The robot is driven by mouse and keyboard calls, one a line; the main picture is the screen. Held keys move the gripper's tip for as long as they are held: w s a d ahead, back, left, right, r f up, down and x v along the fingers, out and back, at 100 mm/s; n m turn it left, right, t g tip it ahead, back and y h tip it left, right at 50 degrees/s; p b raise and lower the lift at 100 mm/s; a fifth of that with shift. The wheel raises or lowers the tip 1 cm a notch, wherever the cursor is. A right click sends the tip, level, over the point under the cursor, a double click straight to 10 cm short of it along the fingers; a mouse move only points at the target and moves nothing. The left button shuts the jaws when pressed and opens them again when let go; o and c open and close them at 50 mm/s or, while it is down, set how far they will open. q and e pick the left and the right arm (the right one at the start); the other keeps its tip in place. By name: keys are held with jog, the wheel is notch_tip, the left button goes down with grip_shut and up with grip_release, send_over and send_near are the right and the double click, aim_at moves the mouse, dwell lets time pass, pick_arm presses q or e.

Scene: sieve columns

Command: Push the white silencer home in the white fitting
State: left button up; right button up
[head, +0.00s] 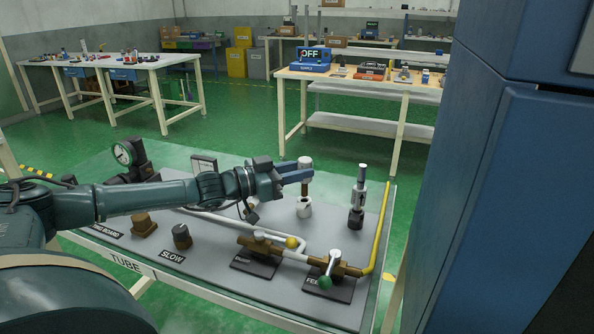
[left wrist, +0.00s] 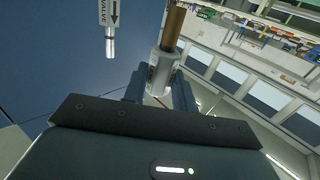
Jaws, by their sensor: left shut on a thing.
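My left gripper (head: 303,174) is shut on the white silencer (head: 305,161), which has a white head and a brown stem pointing down. It stands about upright. In the left wrist view the silencer's white head (left wrist: 163,70) sits between the fingers, and its brown stem runs to the upper picture edge. The white fitting (head: 304,208) is a short cup on the grey board, directly under the stem in the head view. Whether the stem's tip touches or enters it, I cannot tell. The fitting does not show clearly in the left wrist view. My right gripper is out of view.
A gauge (head: 124,153) stands at the left. A yellow pipe (head: 380,238) follows the board's right side. A large blue cabinet (head: 500,200) fills the right.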

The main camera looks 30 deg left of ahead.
pick_arm(q)
jog(key=shift+b, duration=0.4)
dwell(1.1)
jog(key=shift+f, duration=0.2)
jog(key=shift+f+b, duration=0.45)
jog(key=shift+b, duration=0.15)
jog(key=shift+f, duration=0.2)
jog(key=shift+f+b, duration=0.6)
jog(key=shift+b, duration=0.2)
jog(key=shift+r+p, duration=0.7)
jog(key=shift+r, duration=0.2)
jog(key=shift+b, duration=0.3)
dwell(1.1)
